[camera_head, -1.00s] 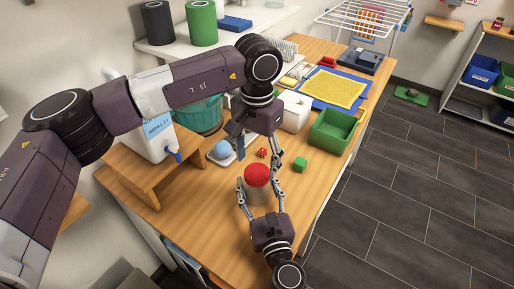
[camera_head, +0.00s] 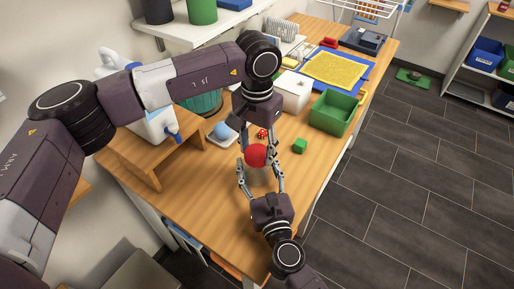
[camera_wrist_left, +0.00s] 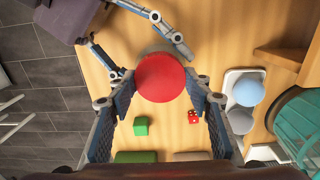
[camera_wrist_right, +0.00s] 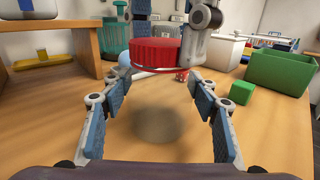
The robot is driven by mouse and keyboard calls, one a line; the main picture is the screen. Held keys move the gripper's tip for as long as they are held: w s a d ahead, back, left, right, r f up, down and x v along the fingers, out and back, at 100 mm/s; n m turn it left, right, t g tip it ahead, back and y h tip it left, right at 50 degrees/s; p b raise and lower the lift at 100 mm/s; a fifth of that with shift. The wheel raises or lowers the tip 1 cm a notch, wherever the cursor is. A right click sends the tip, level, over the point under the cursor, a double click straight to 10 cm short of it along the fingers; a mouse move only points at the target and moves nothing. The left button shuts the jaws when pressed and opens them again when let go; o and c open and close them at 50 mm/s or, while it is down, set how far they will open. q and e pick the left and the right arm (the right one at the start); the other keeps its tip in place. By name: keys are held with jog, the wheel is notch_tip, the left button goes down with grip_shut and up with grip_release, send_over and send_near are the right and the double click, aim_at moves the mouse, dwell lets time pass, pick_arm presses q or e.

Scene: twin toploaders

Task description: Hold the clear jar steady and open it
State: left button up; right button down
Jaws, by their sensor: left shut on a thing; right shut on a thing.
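The clear jar (camera_head: 261,178) stands on the wooden table, its see-through body hard to make out. Its round red lid (camera_head: 256,155) also shows in the left wrist view (camera_wrist_left: 161,77) and the right wrist view (camera_wrist_right: 155,55). My left gripper (camera_wrist_left: 161,84) reaches down from above and is shut on the red lid, a finger at each side. My right gripper (camera_wrist_right: 150,95) comes from the near side, low over the table, and is shut on the jar below the lid. I cannot tell whether the lid is seated on or raised from the rim.
A red die (camera_head: 262,133) and a green cube (camera_head: 299,146) lie just beyond the jar. A green bin (camera_head: 333,112) is farther right, a white box (camera_head: 292,92) behind. A wooden stand (camera_head: 160,160) is at the left. The near table is clear.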

pick_arm(q)
jog(key=n, duration=0.8)
jog(key=shift+n, duration=0.3)
jog(key=n, duration=2.1)
jog(key=shift+r, duration=0.1)
jog(key=n, duration=1.2)
jog(key=shift+n, duration=0.4)
jog(key=n, duration=1.1)
jog(key=shift+w+n, duration=0.1)
jog(key=shift+n, duration=0.3)
jog(key=shift+r, duration=0.25)
jog(key=shift+r, duration=0.9)
